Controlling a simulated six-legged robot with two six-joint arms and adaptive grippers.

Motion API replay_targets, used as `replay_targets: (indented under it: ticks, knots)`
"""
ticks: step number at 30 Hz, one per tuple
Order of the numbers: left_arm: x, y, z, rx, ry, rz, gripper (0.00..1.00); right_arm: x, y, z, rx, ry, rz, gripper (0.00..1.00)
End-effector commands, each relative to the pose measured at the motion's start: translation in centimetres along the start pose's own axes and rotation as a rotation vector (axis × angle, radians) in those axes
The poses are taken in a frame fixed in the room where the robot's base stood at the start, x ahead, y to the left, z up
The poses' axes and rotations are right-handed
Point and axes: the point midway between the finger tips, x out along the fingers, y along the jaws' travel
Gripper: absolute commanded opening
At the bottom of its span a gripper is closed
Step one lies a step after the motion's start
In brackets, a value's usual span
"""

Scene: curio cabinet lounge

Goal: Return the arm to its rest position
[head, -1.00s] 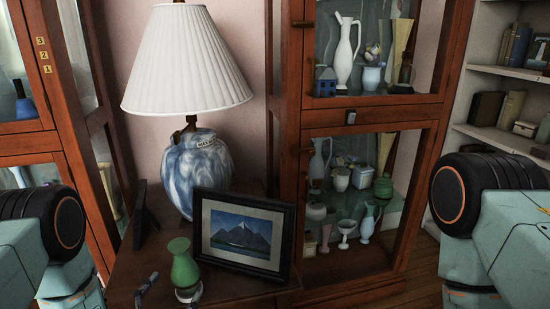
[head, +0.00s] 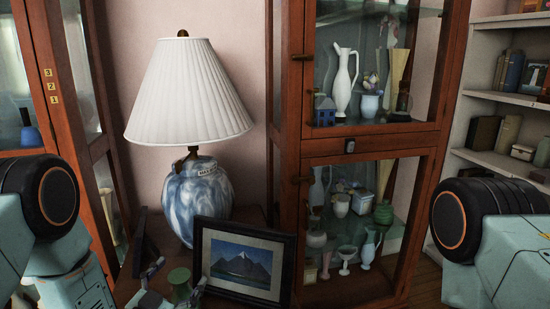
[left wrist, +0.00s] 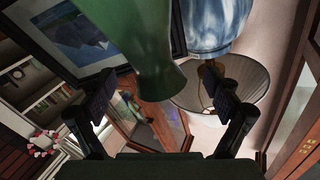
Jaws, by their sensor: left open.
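A green vase (head: 181,277) stands low in the head view, in front of the blue-and-white lamp and left of the framed mountain picture. My left gripper (head: 176,281) is open, with its grey fingers showing on either side of the vase top. In the left wrist view the vase (left wrist: 142,45) shows large just beyond and between the spread fingers (left wrist: 160,100). I cannot tell whether a finger touches it. My left arm comes in at the left edge of the head view. On the right only my right arm shows; its gripper is out of view.
A lamp (head: 195,205) and a framed picture (head: 241,262) stand close behind and right of the vase. A dark frame (head: 146,237) stands to the left. A glass-door cabinet (head: 292,150) with vases inside rises at centre right. Bookshelves (head: 505,95) stand at the far right.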

Motion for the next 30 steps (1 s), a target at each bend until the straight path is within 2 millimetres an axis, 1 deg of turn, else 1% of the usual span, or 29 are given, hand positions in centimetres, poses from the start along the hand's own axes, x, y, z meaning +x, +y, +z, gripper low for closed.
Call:
replay_targets:
  ticks: [1, 4, 15, 20, 30]
  knots:
    - [0.0, -0.2, -0.6, -0.001, -0.001, 0.0, 0.9, -0.3, 0.0, 0.0, 0.0, 0.0, 0.0, 0.4]
    - [0.0, -0.3, -1.0, -0.001, -0.001, 0.0, 0.9, -0.5, 0.0, 0.0, 0.0, 0.0, 0.0, 0.4]
    - [0.0, -0.3, -1.1, -0.001, -0.001, 0.0, 0.9, -0.5, 0.0, 0.0, 0.0, -0.001, 0.0, 0.4]
    - [-0.1, -0.4, -0.9, -0.001, -0.006, -0.001, 0.9, -0.5, 0.0, 0.1, 0.0, -0.002, 0.001, 0.4]
    - [-0.6, -0.5, 0.4, -0.003, -0.042, -0.012, 0.9, -0.8, 0.1, 0.5, 0.0, -0.012, 0.004, 0.4]
